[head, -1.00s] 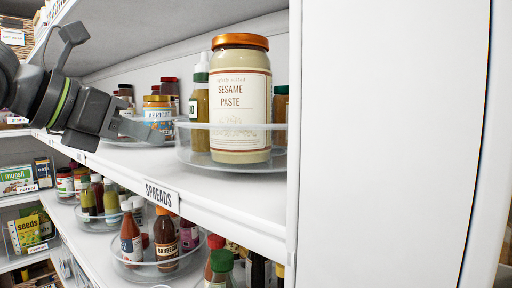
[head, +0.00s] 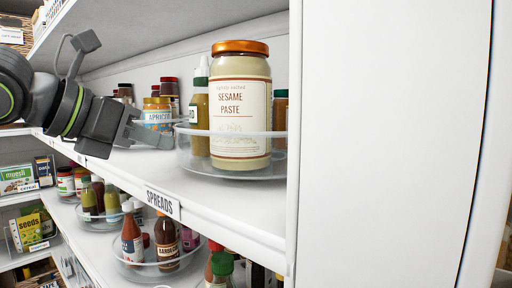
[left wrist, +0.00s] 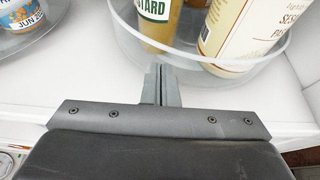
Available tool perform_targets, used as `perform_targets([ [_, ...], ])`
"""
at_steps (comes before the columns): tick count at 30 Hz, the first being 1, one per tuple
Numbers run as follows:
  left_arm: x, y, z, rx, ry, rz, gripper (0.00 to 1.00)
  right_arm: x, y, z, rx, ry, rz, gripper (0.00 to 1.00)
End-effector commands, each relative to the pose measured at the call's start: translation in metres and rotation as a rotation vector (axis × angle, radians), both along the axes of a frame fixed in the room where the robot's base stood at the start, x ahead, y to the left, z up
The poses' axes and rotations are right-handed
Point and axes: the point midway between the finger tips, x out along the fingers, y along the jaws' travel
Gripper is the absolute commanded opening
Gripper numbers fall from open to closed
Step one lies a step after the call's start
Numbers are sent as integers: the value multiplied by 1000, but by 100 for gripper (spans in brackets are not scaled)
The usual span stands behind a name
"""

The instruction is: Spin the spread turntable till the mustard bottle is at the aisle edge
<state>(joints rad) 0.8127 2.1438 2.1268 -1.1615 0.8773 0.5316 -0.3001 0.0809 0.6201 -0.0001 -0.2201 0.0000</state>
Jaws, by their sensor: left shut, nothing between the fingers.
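The spread turntable (head: 225,172) is a clear round tray on the shelf marked SPREADS. A large sesame paste jar (head: 240,115) stands at its front. My right gripper is not in view.
Another clear turntable with an apricot jar (head: 157,112) stands farther left, close to my left gripper. A white upright panel (head: 390,130) closes off the right side. The shelf below holds turntables of sauce bottles (head: 167,242). The shelf front before the spread turntable is clear.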

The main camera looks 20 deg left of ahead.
Motion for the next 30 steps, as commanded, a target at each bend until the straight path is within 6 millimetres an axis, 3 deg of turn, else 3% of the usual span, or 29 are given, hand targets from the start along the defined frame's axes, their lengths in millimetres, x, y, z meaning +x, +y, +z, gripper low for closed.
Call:
perform_targets([
  [9, 2, -3, 0, -1, 0, -1, 0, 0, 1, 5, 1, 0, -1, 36],
  [30, -13, -20, 0, -1, 0, -1, 0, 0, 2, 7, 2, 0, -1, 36],
])
